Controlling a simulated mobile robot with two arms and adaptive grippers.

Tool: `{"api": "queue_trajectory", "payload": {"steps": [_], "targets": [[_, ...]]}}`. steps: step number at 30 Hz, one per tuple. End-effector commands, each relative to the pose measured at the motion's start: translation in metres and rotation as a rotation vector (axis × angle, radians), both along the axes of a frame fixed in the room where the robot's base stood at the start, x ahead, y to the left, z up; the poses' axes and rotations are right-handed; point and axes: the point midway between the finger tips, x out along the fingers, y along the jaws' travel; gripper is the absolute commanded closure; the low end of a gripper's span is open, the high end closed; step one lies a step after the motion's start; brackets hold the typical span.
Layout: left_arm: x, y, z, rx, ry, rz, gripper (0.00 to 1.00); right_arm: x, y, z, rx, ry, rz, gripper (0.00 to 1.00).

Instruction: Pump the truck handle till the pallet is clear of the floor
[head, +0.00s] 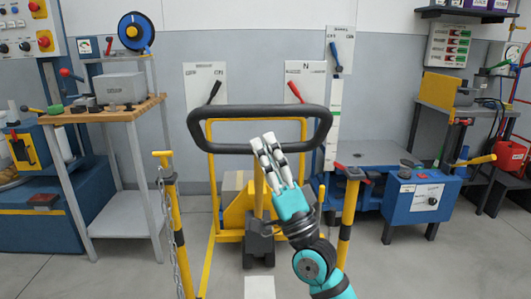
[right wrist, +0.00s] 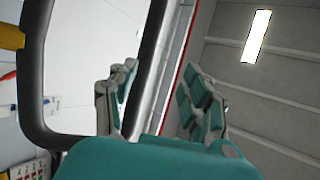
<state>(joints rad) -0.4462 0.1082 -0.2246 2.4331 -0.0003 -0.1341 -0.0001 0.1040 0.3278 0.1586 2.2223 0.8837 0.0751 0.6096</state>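The truck's handle (head: 320,125) is a black loop, upright in the middle of the head view, above a yellow truck body (head: 235,215). My right gripper (head: 263,148) is at the loop's lower bar, its pale fingertips overlapping it. In the right wrist view the handle bar (right wrist: 152,70) runs between the spread fingers of my right gripper (right wrist: 160,95); I cannot tell if they touch it. Pale finger-like shapes at the far left edge may be my left gripper (head: 11,115). The pallet and its gap to the floor are hidden behind the truck.
Yellow posts (head: 349,215) stand on both sides of the truck, a chain on the left one. A wooden-topped bench (head: 110,114) is at left. A blue machine (head: 418,200) is at right.

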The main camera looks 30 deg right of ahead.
Motion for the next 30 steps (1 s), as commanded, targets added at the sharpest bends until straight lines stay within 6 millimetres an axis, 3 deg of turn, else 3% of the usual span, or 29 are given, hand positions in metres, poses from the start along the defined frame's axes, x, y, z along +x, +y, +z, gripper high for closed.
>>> {"api": "queue_trajectory", "payload": {"steps": [11, 24, 30], "targets": [[0.000, 0.000, 0.000, -0.001, 0.000, -0.001, 0.52, -0.006, 0.000, -0.007, -0.002, 0.002, 0.000, 0.51], [0.000, 0.000, 0.000, 0.000, 0.000, 0.000, 0.52, -0.058, -0.003, -0.065, -0.001, 0.006, 0.002, 0.51], [0.000, 0.000, 0.000, 0.000, 0.000, 0.000, 0.52, -0.075, -0.004, -0.083, 0.000, 0.002, 0.000, 0.51]]}}
